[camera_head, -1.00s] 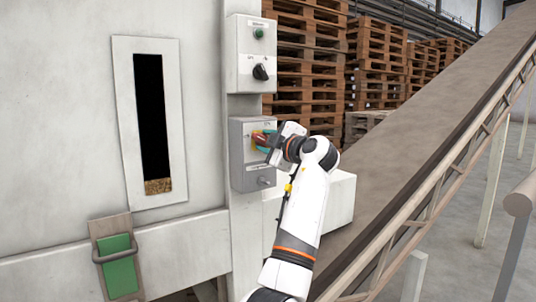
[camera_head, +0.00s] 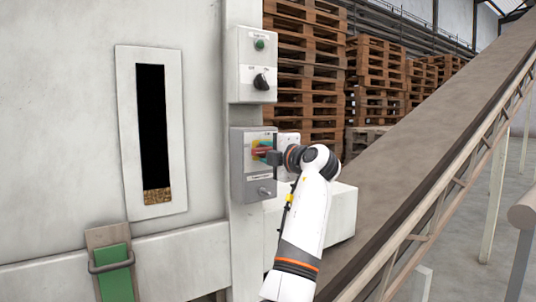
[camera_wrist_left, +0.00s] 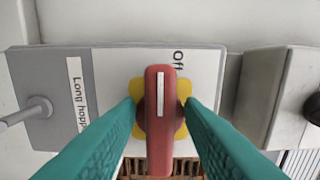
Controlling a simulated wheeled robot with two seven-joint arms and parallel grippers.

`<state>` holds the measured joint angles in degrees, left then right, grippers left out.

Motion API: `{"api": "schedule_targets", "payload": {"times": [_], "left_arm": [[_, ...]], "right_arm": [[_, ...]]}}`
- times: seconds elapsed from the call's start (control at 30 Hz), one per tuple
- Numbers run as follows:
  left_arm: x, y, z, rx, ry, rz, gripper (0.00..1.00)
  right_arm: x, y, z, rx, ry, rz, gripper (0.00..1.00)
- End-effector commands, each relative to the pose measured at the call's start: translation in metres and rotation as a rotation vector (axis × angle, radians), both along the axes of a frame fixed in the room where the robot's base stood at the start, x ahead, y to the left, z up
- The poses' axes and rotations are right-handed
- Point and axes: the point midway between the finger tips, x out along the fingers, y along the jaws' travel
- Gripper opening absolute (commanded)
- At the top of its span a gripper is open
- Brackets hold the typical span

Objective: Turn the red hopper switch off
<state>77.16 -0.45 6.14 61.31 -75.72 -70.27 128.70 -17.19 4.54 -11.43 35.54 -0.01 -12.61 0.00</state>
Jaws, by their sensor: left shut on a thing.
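The red hopper switch (camera_head: 261,152) is a red handle on a yellow plate, on the front of the lower grey box (camera_head: 238,168). In the left wrist view the red handle (camera_wrist_left: 160,92) stands straight up and down. Its white-lined upper end lies close beside the printed word "Off" (camera_wrist_left: 178,60). My left gripper (camera_head: 266,152) is at the switch from the right. Its two teal fingers (camera_wrist_left: 158,108) are shut on the handle, one on each side. The fingers hide part of the yellow plate. My right gripper is in neither view.
A second box (camera_head: 257,64) above has a green button (camera_head: 259,44) and a black knob (camera_head: 261,82). A small metal toggle (camera_head: 265,192) sits below the red switch. A sloping conveyor (camera_head: 400,190) and pallets (camera_head: 305,80) are to the right.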

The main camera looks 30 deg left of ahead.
Motion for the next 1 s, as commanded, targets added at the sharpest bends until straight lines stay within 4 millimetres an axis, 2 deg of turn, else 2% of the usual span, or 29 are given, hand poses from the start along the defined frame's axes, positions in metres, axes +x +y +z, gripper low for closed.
{"api": "schedule_targets", "payload": {"times": [0.3,0.33,0.37,0.63,0.73,0.87,1.0], "left_arm": [[0.000,0.000,-0.001,-0.004,0.000,0.001,0.12],[0.000,0.000,-0.001,-0.004,0.001,0.001,0.38],[0.000,0.000,-0.001,-0.004,0.001,0.001,0.40],[0.000,-0.001,-0.001,-0.002,0.000,0.000,0.40],[-0.002,-0.007,-0.002,-0.001,-0.001,-0.001,0.40],[-0.010,-0.026,-0.003,-0.002,-0.002,-0.003,0.40],[-0.022,-0.054,-0.003,-0.003,-0.002,-0.003,0.40]], "right_arm": [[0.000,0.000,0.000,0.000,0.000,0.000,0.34],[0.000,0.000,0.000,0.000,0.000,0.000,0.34],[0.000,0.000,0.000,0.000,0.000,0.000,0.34],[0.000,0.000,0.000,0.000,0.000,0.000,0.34],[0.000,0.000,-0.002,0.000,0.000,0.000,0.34],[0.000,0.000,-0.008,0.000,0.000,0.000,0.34],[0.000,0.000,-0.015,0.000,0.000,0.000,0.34]]}}
